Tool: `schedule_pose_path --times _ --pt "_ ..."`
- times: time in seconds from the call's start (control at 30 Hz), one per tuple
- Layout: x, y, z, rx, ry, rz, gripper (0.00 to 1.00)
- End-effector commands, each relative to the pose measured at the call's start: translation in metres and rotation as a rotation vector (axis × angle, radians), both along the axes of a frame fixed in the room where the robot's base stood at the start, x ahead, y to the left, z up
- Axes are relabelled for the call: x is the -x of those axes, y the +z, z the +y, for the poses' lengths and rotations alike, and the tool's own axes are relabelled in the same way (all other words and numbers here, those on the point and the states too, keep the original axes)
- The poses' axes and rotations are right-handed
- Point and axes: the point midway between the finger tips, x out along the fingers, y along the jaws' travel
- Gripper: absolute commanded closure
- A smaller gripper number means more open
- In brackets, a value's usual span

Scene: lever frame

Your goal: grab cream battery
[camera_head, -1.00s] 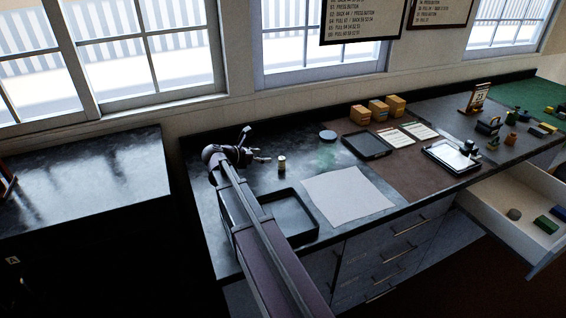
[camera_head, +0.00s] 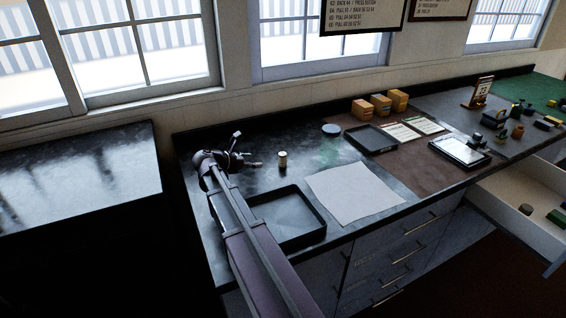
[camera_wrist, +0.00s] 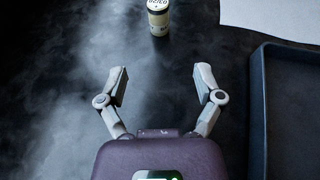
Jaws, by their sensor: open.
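The cream battery (camera_head: 283,159) is a small upright cylinder with a dark band, standing on the black worktop. In the wrist view the battery (camera_wrist: 158,17) is at the top middle, with dark lettering on its side. My gripper (camera_head: 256,159) is just left of it in the head view. In the wrist view my gripper (camera_wrist: 160,86) has its two fingers spread wide and nothing between them. The battery lies ahead of the fingertips, roughly in line with the gap and apart from them.
A black tray (camera_head: 322,222) is right of my arm, and its rim (camera_wrist: 258,110) shows in the wrist view. A white sheet (camera_head: 355,192) lies beyond it. An open drawer (camera_head: 505,204) juts out at right.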

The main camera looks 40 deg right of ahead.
Motion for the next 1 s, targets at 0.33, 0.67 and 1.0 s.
schedule_pose_path --times 0.33,0.67,1.0 --pt "0.002 -0.001 -0.008 0.0 -0.009 0.0 0.15" --pt "0.002 -0.017 -0.041 0.0 -0.011 -0.001 0.15" --pt "0.002 -0.032 -0.081 0.0 -0.01 0.0 0.15"
